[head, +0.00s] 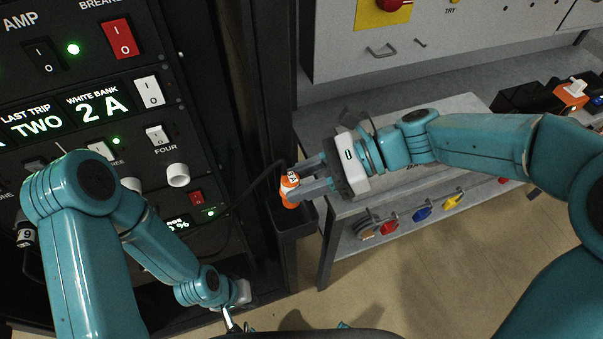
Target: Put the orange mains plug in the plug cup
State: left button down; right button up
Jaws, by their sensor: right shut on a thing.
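The orange mains plug (290,198) is held between the fingertips of my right gripper (303,183), which is shut on it. A dark cable runs from near the plug toward the rack at the left. A dark open-topped holder, which looks like the plug cup (294,222), is fixed at the rack's right edge. The plug is over the holder's opening in the picture; I cannot tell whether its lower end is inside. My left gripper (232,320) is low at the bottom centre, mostly cut off or hidden by its own arm, and its fingers are unclear.
The rack panel (86,81) with switches, knobs and lit displays fills the left. A grey workbench (455,108) stands to the right, with coloured items (422,215) on its lower shelf. An orange-and-black device (571,94) sits at the far right. Bare floor (400,290) lies below.

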jog(key=b, duration=0.2)
send_over(302, 219)
notch_tip(302, 219, down, 5)
jog(key=shift+w+a+r, duration=0.1)
jog(key=shift+w+r, duration=0.05)
jog(key=shift+r, duration=0.05)
jog(key=shift+s+f+b, duration=0.35)
jog(key=shift+f+b, duration=0.35)
jog(key=shift+f, duration=0.05)
jog(key=shift+w+f, duration=0.3)
jog(key=shift+f, duration=0.05)
jog(key=shift+s+r, duration=0.15)
jog(key=shift+s, duration=0.1)
jog(key=o, duration=1.2)
jog(key=shift+w, duration=0.2)
jog(key=shift+c, duration=0.2)
jog(key=shift+s, duration=0.1)
